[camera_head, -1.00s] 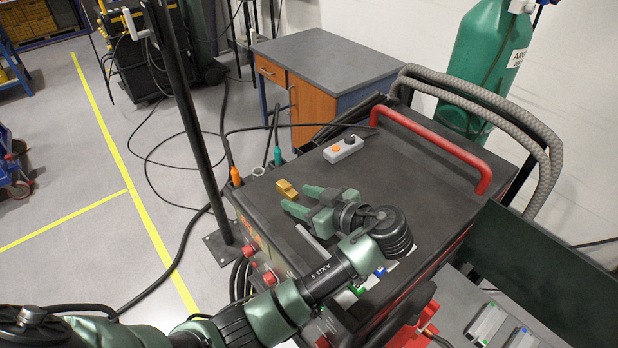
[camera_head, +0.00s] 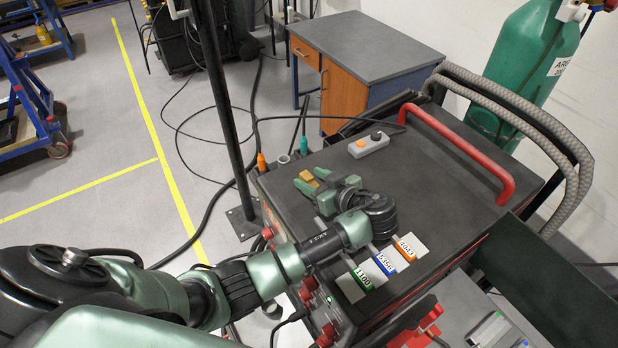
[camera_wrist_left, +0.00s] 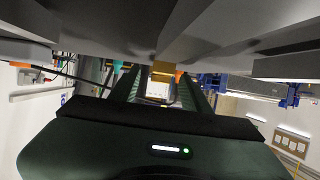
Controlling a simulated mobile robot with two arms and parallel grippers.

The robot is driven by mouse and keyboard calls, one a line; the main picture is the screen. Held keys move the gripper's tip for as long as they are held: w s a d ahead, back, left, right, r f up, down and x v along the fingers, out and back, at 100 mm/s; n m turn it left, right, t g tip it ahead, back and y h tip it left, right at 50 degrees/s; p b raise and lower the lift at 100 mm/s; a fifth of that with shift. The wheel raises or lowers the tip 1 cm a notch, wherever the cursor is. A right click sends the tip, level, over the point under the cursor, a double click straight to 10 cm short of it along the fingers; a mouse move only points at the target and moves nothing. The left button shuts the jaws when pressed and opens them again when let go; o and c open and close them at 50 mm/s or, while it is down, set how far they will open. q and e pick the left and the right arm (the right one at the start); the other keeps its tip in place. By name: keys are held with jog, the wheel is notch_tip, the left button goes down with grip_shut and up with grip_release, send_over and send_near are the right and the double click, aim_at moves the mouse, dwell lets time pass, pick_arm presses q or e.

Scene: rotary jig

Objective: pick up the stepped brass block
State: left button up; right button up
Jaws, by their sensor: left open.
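The stepped brass block (camera_head: 307,177) lies on the dark top of the cart, near its left edge. My left gripper (camera_head: 310,181) is open, with its green fingertips at the block, one to each side of it as far as I can see. The fingers partly hide the block in the head view. In the left wrist view the block (camera_wrist_left: 163,69) shows small between the far ends of the two open fingers (camera_wrist_left: 160,88). I cannot tell whether either finger touches it. My right gripper is not in view.
A grey button box (camera_head: 369,145) sits farther back on the cart top (camera_head: 450,190). Labelled tags, green, blue (camera_head: 384,263) and orange, lie near the front. A red handle (camera_head: 460,150) rises on the right. A dark post (camera_head: 225,110) stands left of the cart.

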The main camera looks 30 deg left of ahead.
pick_arm(q)
grip_shut()
jog(key=shift+r, duration=0.1)
jog(key=shift+r, duration=0.1)
